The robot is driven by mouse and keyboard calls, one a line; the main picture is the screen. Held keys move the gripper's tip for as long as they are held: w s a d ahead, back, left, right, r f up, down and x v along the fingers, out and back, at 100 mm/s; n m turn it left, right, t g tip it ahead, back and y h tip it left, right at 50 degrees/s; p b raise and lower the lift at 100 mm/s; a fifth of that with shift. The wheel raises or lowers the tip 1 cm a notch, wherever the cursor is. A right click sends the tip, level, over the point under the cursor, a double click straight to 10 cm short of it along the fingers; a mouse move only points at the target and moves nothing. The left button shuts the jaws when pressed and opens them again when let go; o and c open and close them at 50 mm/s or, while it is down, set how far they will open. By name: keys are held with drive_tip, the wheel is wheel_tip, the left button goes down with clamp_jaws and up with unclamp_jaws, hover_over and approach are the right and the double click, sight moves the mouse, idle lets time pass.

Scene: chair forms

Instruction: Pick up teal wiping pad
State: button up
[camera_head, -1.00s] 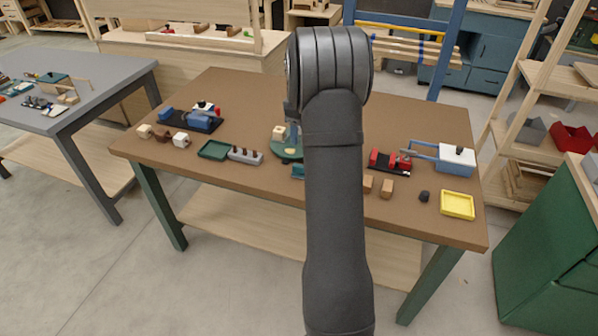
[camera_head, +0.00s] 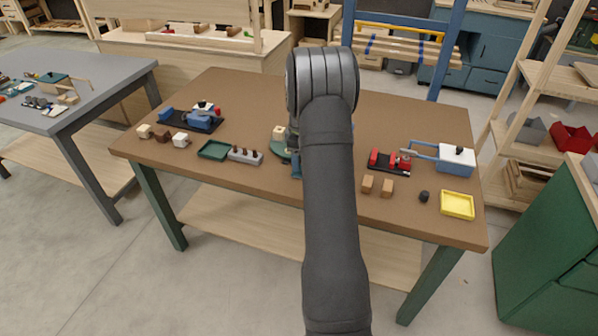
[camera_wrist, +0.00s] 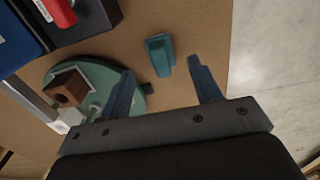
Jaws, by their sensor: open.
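The teal wiping pad (camera_wrist: 160,52) lies on the brown tabletop (camera_wrist: 205,22) in the wrist view, a small block with a raised grip. My gripper (camera_wrist: 160,67) is open, its two blue-grey fingers spread on either side of the pad's near end in the picture. Nothing is held between them, and I cannot tell how high they are above the table. In the head view my own dark arm covers most of the gripper and the pad's area.
A round green board (camera_wrist: 90,75) with a brown wooden block (camera_wrist: 72,86) lies left of the pad. A table edge runs right of the pad. Two small wooden blocks (camera_head: 386,187) stand right of my arm.

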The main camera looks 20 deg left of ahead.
wheel_tip(320, 180, down, 5)
drive_tip(key=shift+a, duration=0.1)
drive_tip(key=c, duration=1.1)
drive_tip(key=shift+o, duration=0.2)
drive_tip(key=shift+r, duration=0.1)
